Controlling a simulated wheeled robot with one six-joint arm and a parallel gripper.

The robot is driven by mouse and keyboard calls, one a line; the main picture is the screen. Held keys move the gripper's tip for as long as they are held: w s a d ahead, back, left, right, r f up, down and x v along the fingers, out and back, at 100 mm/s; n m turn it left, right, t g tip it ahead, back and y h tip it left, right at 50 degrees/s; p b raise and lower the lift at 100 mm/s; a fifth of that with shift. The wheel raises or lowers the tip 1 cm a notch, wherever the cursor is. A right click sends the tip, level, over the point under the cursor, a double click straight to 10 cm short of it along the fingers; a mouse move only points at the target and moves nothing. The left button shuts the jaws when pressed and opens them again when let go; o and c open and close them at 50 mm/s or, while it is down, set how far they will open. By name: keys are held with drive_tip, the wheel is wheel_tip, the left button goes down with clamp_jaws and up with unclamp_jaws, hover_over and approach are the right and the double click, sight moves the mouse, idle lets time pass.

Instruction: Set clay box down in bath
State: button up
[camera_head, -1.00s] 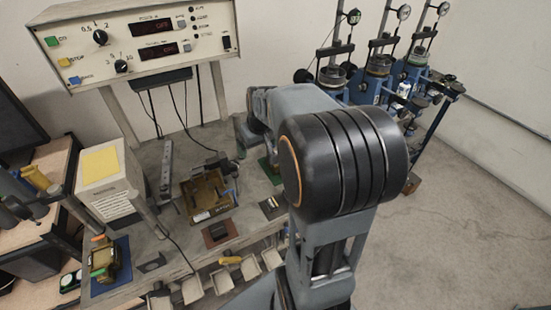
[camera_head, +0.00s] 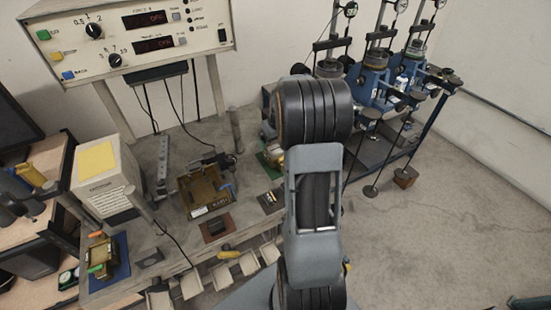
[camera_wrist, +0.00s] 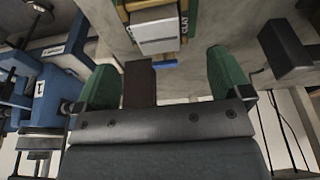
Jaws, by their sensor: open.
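The clay box (camera_wrist: 157,32), pale on top and lettered CLAY, shows at the top of the wrist view, seemingly on a green surface. My gripper (camera_wrist: 163,80) is open with its two green fingertips apart; the box lies beyond them, not held. In the head view, a green mat (camera_head: 263,159) shows beside my arm; my arm hides much of what is there and my gripper too. The likely bath is a brass-coloured open tray (camera_head: 203,190) on the bench, left of the mat.
A brown block (camera_wrist: 139,82) shows between the fingertips. Another brass box (camera_head: 101,258) sits on a blue mat at left. A white box (camera_head: 105,185) with a yellow top, a control panel (camera_head: 135,35) and blue loading frames (camera_head: 370,85) stand around. Scoops (camera_head: 222,275) line the bench front.

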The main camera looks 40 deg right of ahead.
sight(276, 150)
drive_tip(key=b+x, duration=0.1)
drive_tip(key=x, duration=0.1)
drive_tip(key=s+b+x, duration=0.1)
drive_tip(key=b+x, duration=0.1)
drive_tip(key=x, duration=0.1)
drive_tip(key=b+x, duration=0.2)
drive_tip(key=shift+s+f, duration=0.35)
drive_tip(key=shift+f, duration=0.05)
drive_tip(key=shift+a, duration=0.1)
drive_tip(key=c, duration=1)
drive_tip(key=shift+w+r, duration=0.1)
drive_tip(key=shift+r, duration=0.15)
drive_tip(key=shift+c, duration=0.4)
drive_tip(key=shift+r, duration=0.1)
drive_tip(key=shift+w+r+p+v, duration=0.1)
drive_tip(key=shift+w+p+v, duration=0.2)
drive_tip(key=shift+p+v, duration=0.65)
drive_tip(key=shift+w+r+p+v, duration=0.1)
drive_tip(key=shift+w+p+v, duration=0.3)
drive_tip(key=shift+v, duration=0.95)
drive_tip(key=shift+w+p+v, duration=0.15)
drive_tip(key=shift+p+v, duration=0.75)
drive_tip(key=shift+v, duration=0.25)
drive_tip(key=shift+s, duration=0.1)
